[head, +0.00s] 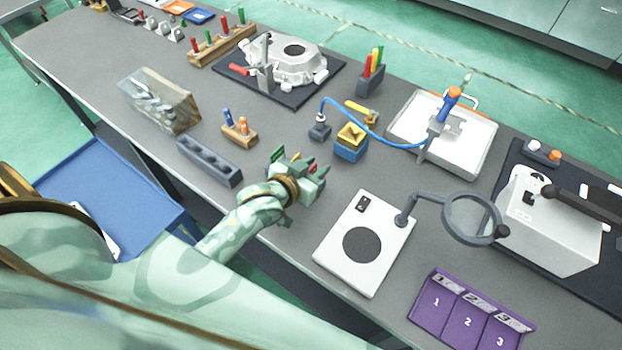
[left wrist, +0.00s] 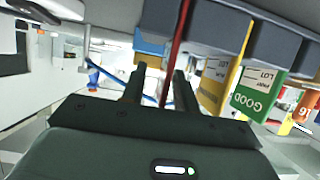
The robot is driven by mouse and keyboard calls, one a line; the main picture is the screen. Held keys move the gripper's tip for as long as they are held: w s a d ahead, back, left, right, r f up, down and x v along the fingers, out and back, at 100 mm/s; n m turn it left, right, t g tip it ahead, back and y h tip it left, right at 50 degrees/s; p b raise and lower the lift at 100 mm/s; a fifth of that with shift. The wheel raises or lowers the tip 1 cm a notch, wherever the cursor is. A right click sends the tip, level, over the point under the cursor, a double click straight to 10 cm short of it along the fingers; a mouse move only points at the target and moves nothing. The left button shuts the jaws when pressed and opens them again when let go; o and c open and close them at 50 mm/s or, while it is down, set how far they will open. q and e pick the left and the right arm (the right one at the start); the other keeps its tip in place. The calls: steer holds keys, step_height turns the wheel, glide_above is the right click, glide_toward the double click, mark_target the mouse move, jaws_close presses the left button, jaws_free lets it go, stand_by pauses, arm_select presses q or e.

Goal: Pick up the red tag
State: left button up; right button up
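The red tag (left wrist: 174,55) shows edge-on in the left wrist view as a thin strip running down between the fingers of my left gripper (left wrist: 160,82). The fingers stand apart, with a gap beside the strip; I cannot tell whether one touches it. A yellow tag (left wrist: 220,78) and a green tag (left wrist: 257,90) marked GOOD are to its right, by dark grey blocks. In the head view my left gripper (head: 310,172) is over the table near the middle, with bits of red and green at its far side. It hides most of what is there. My right gripper is out of view.
A blue and yellow block (head: 351,140) stands just beyond the gripper. A white plate with a dark disc (head: 340,262) lies to the right, with a ring-shaped magnifier (head: 447,222). A grey slotted block (head: 208,160) lies to the left. A purple numbered tray (head: 425,325) is front right.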

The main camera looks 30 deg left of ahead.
arm_select(q)
jaws_close()
steer(key=shift+r, duration=0.1)
